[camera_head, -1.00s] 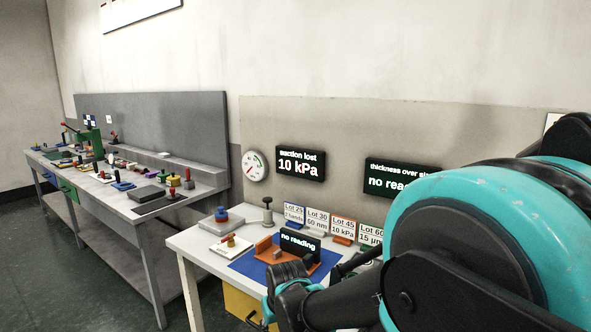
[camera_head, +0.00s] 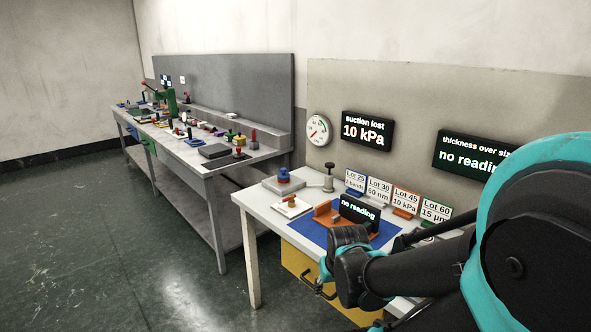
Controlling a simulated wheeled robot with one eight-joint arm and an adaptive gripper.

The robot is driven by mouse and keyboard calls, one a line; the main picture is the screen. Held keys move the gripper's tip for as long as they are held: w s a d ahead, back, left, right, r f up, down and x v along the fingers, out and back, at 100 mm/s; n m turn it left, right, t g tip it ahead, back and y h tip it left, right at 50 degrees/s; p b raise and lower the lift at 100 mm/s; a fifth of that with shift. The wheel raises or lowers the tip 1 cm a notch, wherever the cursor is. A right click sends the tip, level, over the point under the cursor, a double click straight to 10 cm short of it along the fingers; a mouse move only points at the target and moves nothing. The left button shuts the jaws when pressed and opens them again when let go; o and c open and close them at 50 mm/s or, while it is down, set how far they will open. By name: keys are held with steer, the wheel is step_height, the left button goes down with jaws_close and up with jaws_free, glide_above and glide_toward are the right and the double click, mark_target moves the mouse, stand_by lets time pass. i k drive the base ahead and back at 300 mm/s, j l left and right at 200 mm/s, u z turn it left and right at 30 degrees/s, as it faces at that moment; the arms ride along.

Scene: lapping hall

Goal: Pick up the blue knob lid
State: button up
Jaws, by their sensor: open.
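A blue knob (camera_head: 284,173), with a reddish part under it, stands upright on a grey plate (camera_head: 270,186) at the back left of the near table. It looks like the blue knob lid, but it is small here and other knobbed pieces, some hard to make out, stand on the far bench. My gripper (camera_head: 317,284) is low in front of the near table, by the yellow drawer front. It is open and apart from the blue knob. My arm hides part of the table's right side.
The near table (camera_head: 244,203) holds a white plate with a small knobbed piece (camera_head: 292,203), an orange fixture (camera_head: 322,213) on a blue mat, a dark post (camera_head: 328,178) and lot cards. A long bench (camera_head: 205,162) with many tools stands behind left. The floor at left is clear.

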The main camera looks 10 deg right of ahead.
mark_target(283, 175)
steer(key=i+j, duration=0.15)
steer(key=j, duration=0.15)
steer(key=i+j, duration=0.15)
steer(key=j, duration=0.15)
steer(key=i+j, duration=0.1)
steer(key=j, duration=0.15)
steer(key=i+j, duration=0.15)
steer(key=j, duration=0.2)
steer(key=i+j+z, duration=0.1)
steer(key=j, duration=0.25)
steer(key=i+j+z, duration=0.1)
steer(key=j, duration=0.25)
steer(key=i+j, duration=0.25)
steer(key=i+j+z, duration=0.1)
steer(key=j, duration=0.4)
steer(key=i+j, duration=0.15)
steer(key=j, duration=0.2)
steer(key=z, duration=0.05)
